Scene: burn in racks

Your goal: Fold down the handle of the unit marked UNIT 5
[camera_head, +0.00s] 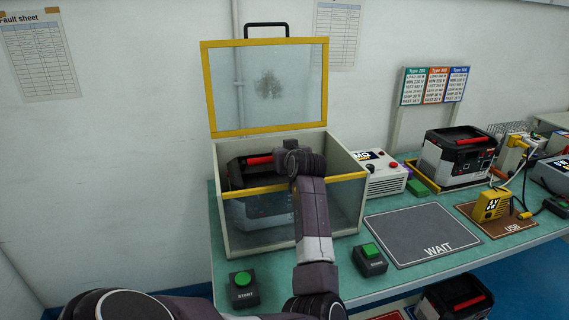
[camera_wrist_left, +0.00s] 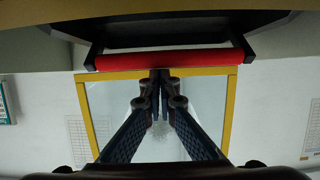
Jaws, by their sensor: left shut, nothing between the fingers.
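A black and grey unit (camera_head: 262,208) stands inside a clear-fronted test box (camera_head: 227,233) whose lid (camera_head: 268,85) is open. Its red handle grip (camera_head: 259,160) shows near the top of the box; I cannot read a unit number on it. In the left wrist view the red grip (camera_wrist_left: 170,62) spans between two black arms and stands out from the unit's body. My left gripper (camera_wrist_left: 160,76) is shut and empty, its tips at or very near the middle of the grip; contact is unclear. In the head view my left wrist hides the handle's right end.
Another unit with a red handle (camera_head: 460,152) stands on a yellow-edged tray at the right. The WAIT mat (camera_head: 422,232) is empty. Green START (camera_head: 243,283) and second (camera_head: 370,255) buttons flank the box front. A white MQ-labelled device (camera_head: 382,178) stands right of the box.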

